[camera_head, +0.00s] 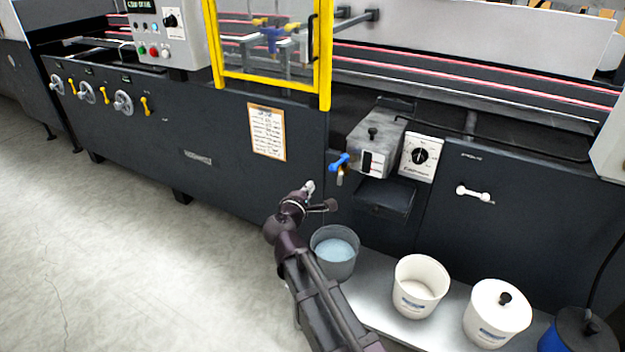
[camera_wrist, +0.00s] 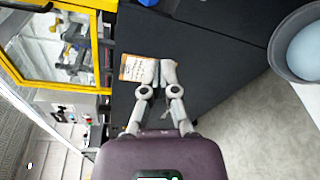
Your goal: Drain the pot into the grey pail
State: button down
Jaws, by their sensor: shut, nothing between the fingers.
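The pot (camera_head: 378,146) is a grey metal box with a black knob on top, fixed to the machine's dark front. A tap with a blue handle (camera_head: 339,161) sticks out at its lower left, and the blue also shows at the top edge of the wrist view (camera_wrist: 148,2). The grey pail (camera_head: 318,262) stands below the tap in the picture, with pale blue contents. Its rim also shows at the right of the wrist view (camera_wrist: 276,62). My gripper (camera_head: 309,186) is shut and empty, left of and lower than the tap. Its fingertips (camera_wrist: 158,68) meet in the wrist view.
A white bucket (camera_head: 421,287), a lidded white bucket (camera_head: 497,313) and a blue container with a black lid (camera_head: 578,332) stand right of the pail along a light board (camera_head: 375,305). A dial box (camera_head: 420,157) adjoins the pot. A yellow-framed guard (camera_head: 327,60) is above left. Floor at left is clear.

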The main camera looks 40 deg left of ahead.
jog(key=shift+v, duration=0.75)
jog(key=shift+d, duration=0.15)
jog(key=w+d+f+m+g+h, duration=0.2)
jog(key=w+d+f+m+h, duration=0.15)
jog(key=d, duration=0.75)
jog(key=w+d+f+m+g+h, duration=0.25)
jog(key=w+d+m, duration=0.2)
jog(key=d, duration=0.65)
jog(key=w+d+f+m+g+h, duration=0.25)
jog(key=w+d+m, duration=0.2)
jog(key=d, duration=0.65)
jog(key=s+d+f+m+g+y, duration=0.1)
jog(key=s+d+f+m+g, duration=0.25)
jog(key=d, duration=0.55)
jog(key=s+d+f+m+g+y, duration=0.25)
jog(key=s+d+m, duration=0.2)
jog(key=d, duration=0.45)
jog(key=s+d+f+m+g, duration=0.25)
jog(key=s+d+m, duration=0.2)
jog(key=d, duration=0.35)
notch_tip(320, 180, up, 28)
jog(key=w+p, duration=0.1)
jog(key=p, duration=2.6)
jog(key=shift+p, duration=0.35)
jog(key=shift+d+g, duration=0.15)
jog(key=shift+g, duration=0.1)
